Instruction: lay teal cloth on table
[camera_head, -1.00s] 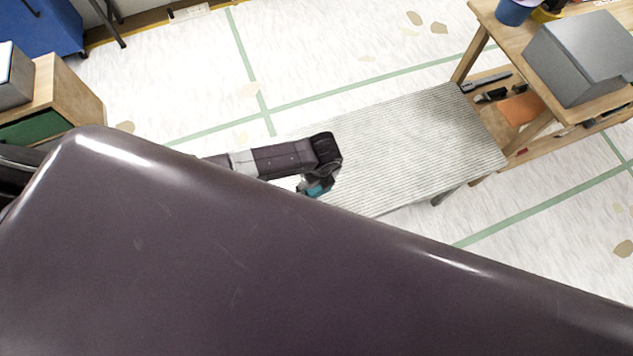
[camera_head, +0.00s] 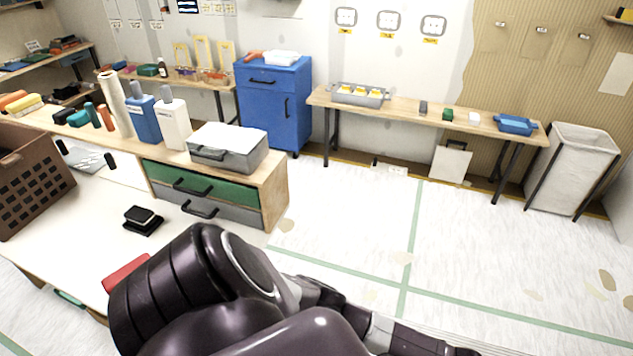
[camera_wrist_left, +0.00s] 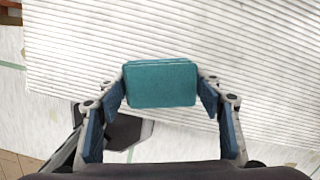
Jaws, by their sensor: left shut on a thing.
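The teal cloth (camera_wrist_left: 162,88) is a small, thick folded rectangle in the left wrist view. My left gripper (camera_wrist_left: 163,96) is shut on it, with one blue-padded finger at each side edge. Behind the cloth is a pale table top with fine grey stripes (camera_wrist_left: 250,45); its near edge passes just below the cloth. I cannot tell whether the cloth touches the table or hangs above it. In the head view my left arm runs to the bottom edge, and its gripper is out of frame. My right gripper is in neither view.
In the head view, a workbench with drawers (camera_head: 215,199) stands at left, with bottles and a grey case (camera_head: 228,147). A brown crate (camera_head: 30,175) is at far left. A blue cabinet (camera_head: 272,105) and long wall bench (camera_head: 420,113) stand behind. Open floor (camera_head: 350,220) lies between.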

